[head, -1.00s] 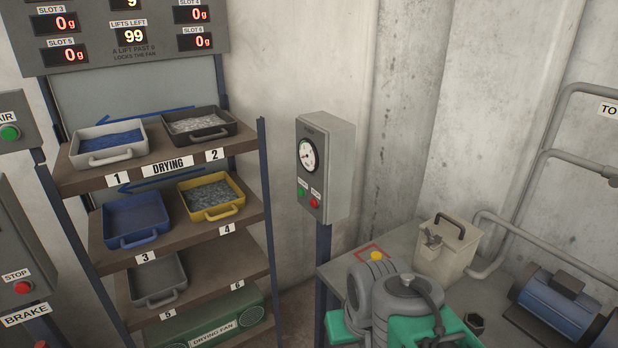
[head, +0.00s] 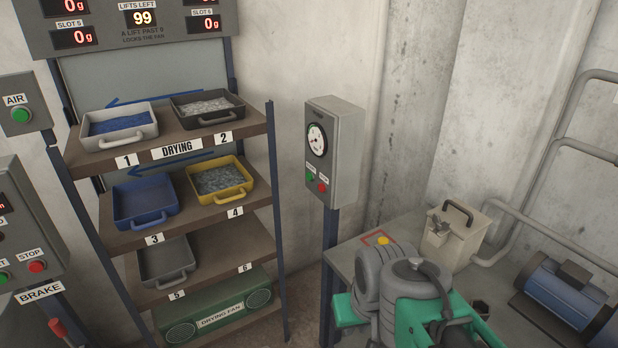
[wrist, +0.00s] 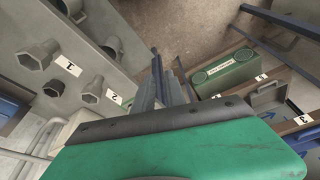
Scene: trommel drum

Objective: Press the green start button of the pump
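A grey control box (head: 343,150) with a round gauge (head: 317,139) stands on a blue post between the drying rack and the bench. Low on its front are a green button (head: 310,176) and, to its right, a red button (head: 322,187); their labels are too small to read. My arm, with grey joints and green parts, is in front of the bench, to the right of and nearer than the box. A green part of mine with a dark edge fills the lower wrist view. Nothing of mine visibly touches the buttons.
The drying rack (head: 262,125), with several trays and a drying fan (head: 222,317), stands left of the box. Other panels at far left carry an AIR green button (head: 21,115) and a STOP red button (head: 37,267). A lidded bin (head: 452,235) and blue motor (head: 565,297) are at right.

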